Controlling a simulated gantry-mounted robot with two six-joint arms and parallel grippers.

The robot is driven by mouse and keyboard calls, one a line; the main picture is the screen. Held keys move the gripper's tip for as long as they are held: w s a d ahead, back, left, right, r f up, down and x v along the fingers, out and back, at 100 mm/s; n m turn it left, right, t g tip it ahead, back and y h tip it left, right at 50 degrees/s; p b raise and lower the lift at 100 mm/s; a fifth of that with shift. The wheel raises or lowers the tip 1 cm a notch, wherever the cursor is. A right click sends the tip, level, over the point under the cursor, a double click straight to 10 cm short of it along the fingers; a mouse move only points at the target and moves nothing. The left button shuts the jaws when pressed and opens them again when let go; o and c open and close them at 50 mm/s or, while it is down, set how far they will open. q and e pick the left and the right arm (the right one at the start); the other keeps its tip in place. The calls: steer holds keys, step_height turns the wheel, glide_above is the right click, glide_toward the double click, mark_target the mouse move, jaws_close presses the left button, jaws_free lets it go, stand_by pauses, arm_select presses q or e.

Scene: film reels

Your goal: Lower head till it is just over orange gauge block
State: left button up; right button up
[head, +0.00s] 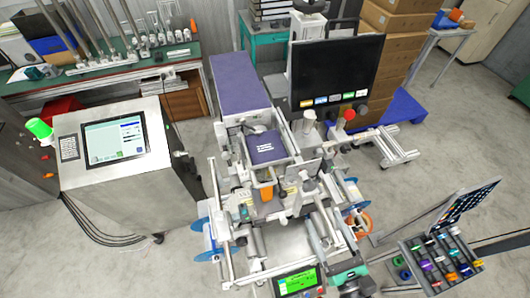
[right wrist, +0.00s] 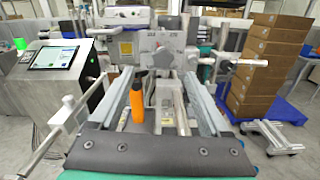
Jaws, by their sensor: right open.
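An orange piece (head: 265,189), which looks like the gauge block, stands in the middle of the machine below a dark purple plate. In the right wrist view an orange upright piece with a narrowed top (right wrist: 137,105) shows left of centre. A grey head assembly with a knob (right wrist: 163,58) is behind and above it; I cannot tell the gap between them. My left gripper is not in view.
A control cabinet with a screen (head: 115,138) stands at left. A black monitor (head: 335,70) rises behind the machine. Brown cartons (head: 395,45) are stacked at the back right. A rack of coloured reels (head: 440,258) is at the lower right. Metal rods and rails crowd the machine.

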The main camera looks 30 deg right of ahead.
mark_target(311, 189)
steer(key=p+x, duration=0.1)
steer(key=x, duration=0.2)
steer(key=p+x, duration=0.1)
steer(key=x, duration=0.3)
steer(key=p+x, duration=0.1)
steer(key=x, duration=0.2)
steer(key=shift+w+d+f, duration=0.15)
steer(key=shift+d+f, duration=0.1)
steer(key=shift+d, duration=0.05)
steer(key=shift+w+d+p, duration=0.1)
steer(key=shift+w+p, duration=0.2)
steer(key=shift+w, duration=0.25)
jaws_close()
